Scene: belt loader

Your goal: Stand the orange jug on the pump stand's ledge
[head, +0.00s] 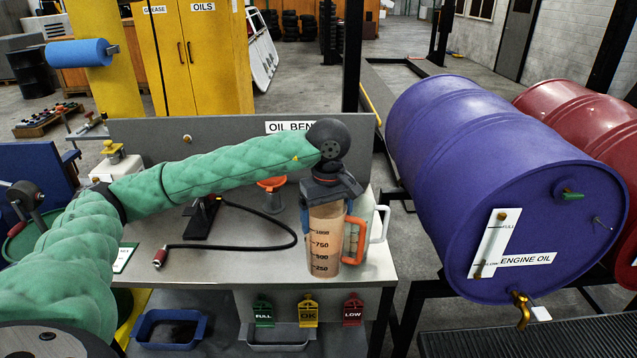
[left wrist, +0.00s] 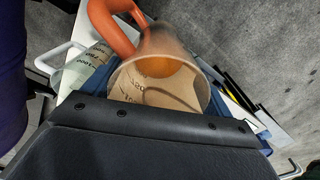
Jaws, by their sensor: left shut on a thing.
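The orange jug (head: 325,245) is a clear measuring jug with dark level marks and an orange handle; it is upright over the right part of the bench. My left gripper (head: 330,190) comes from above and is shut on its upper part. I cannot tell whether its base touches the bench top. The left wrist view looks into the jug's round mouth (left wrist: 160,88), with the orange handle at the top. A black stand-like piece with a hose (head: 203,220) is on the bench to the left; I cannot tell if it is the pump stand. My right gripper is not in view.
A white-handled jug (head: 378,226) stands close behind the orange one. An orange funnel (head: 272,183) is behind on the bench (head: 225,272). The black hose lies across the bench middle. A purple engine oil drum (head: 480,170) is to the right. Colored tags hang at the front.

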